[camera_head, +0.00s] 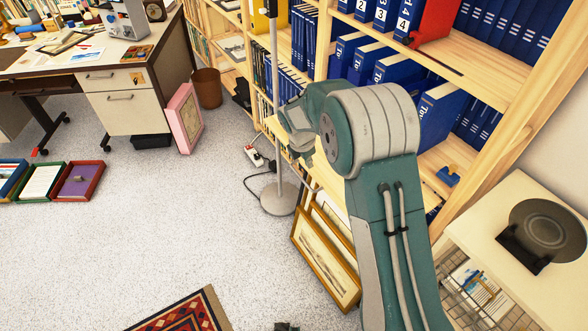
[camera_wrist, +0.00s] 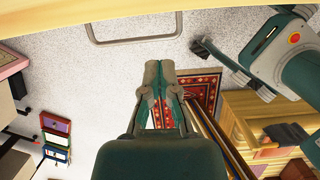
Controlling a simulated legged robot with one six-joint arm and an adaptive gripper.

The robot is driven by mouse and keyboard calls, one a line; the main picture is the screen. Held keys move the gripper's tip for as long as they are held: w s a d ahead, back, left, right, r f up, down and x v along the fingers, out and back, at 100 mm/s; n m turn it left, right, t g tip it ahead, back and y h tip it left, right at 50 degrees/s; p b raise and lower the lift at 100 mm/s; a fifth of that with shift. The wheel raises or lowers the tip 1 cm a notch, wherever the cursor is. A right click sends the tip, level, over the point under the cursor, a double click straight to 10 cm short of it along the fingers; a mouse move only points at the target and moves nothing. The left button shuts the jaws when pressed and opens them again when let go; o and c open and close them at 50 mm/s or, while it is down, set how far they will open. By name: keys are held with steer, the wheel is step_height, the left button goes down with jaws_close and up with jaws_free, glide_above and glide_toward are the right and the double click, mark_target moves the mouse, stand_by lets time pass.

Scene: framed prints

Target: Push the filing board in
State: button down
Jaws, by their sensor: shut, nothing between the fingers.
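Blue binders, which may be the filing boards, stand in rows on the wooden shelf unit in the head view. One blue binder (camera_head: 440,108) on the middle shelf sticks out past the shelf edge. Several numbered blue binders (camera_head: 380,12) and a red one (camera_head: 432,22) stand on the shelf above. My gripper (camera_wrist: 160,66) shows in the wrist view, fingers close together and empty, above the floor. In the head view my arm covers part of the shelves, and my fingers cannot be made out. No binder can be made out in the wrist view.
Framed prints (camera_head: 325,255) lean beside a lamp stand (camera_head: 278,198). A pale table (camera_head: 555,285) with a dark round object (camera_head: 545,232) stands at the right. A desk (camera_head: 120,95) is at the left. The floor between is mostly clear.

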steer(key=x, duration=1.1)
steer(key=shift+w+n, duration=0.3)
steer(key=shift+a+f, duration=0.1)
steer(key=shift+a, duration=0.1)
